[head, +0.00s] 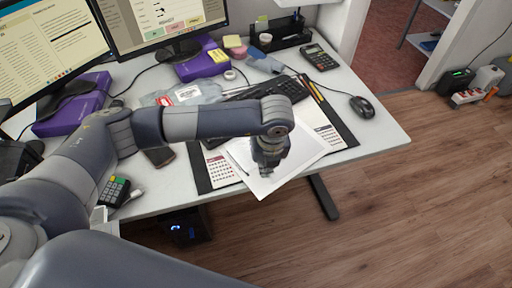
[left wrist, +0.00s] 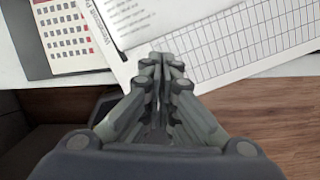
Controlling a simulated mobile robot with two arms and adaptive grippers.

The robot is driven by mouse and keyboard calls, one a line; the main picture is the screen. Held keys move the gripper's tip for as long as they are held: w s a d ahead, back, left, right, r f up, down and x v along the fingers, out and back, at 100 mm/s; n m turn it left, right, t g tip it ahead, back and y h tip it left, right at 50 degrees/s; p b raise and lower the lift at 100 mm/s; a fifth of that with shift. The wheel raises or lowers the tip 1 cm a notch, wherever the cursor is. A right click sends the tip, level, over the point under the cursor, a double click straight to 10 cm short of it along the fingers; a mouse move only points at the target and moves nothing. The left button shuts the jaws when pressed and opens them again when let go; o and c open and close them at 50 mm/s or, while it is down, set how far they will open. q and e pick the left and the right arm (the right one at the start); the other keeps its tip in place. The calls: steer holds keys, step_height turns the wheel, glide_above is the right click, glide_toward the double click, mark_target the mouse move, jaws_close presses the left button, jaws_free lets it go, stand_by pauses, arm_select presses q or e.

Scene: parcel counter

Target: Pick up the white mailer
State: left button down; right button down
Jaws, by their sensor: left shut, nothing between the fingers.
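My left gripper (head: 266,168) points down over white printed sheets (head: 302,150) at the desk's front edge. Its fingers are shut and empty. The left wrist view shows the fingertips (left wrist: 162,58) together in front of a sheet with a ruled grid (left wrist: 240,45) and a page with text (left wrist: 150,15). I cannot tell whether the fingertips touch the paper. I see no thing that is clearly a white mailer. A pale, partly clear packet with a red-and-white label (head: 186,93) lies farther back, partly behind my left arm. My right gripper is out of view.
A dark desk pad (head: 338,118) lies under the sheets, with a keyboard (head: 285,88) behind. A mouse (head: 361,106) and calculator (head: 319,57) stand to the right. Purple boxes (head: 203,64) and monitors stand at the back. The desk's right front corner (head: 390,140) is clear.

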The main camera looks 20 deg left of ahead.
arm_select(q)
steer(key=shift+s+a+n, duration=0.2)
steer(key=shift+n, duration=0.5)
steer(key=shift+w+a, duration=0.15)
steer(key=shift+w, duration=0.15)
steer(key=w+a, duration=0.2)
steer(key=w, duration=0.1)
steer(key=w+a+p, duration=0.1)
steer(key=w+a, duration=0.1)
steer(key=w, duration=0.1)
steer(key=w+a, duration=0.1)
steer(key=w, duration=0.2)
steer(key=shift+w+a, duration=0.1)
steer(key=shift+a, duration=0.3)
steer(key=shift+w+a+f+p, duration=0.15)
steer(key=shift+w+a+p, duration=0.1)
steer(key=shift+p, duration=0.15)
steer(key=shift+d+f, duration=0.1)
steer(key=shift+f, duration=0.55)
steer(key=shift+f+b, duration=0.1)
steer(key=shift+b, duration=0.2)
steer(key=shift+s, duration=0.15)
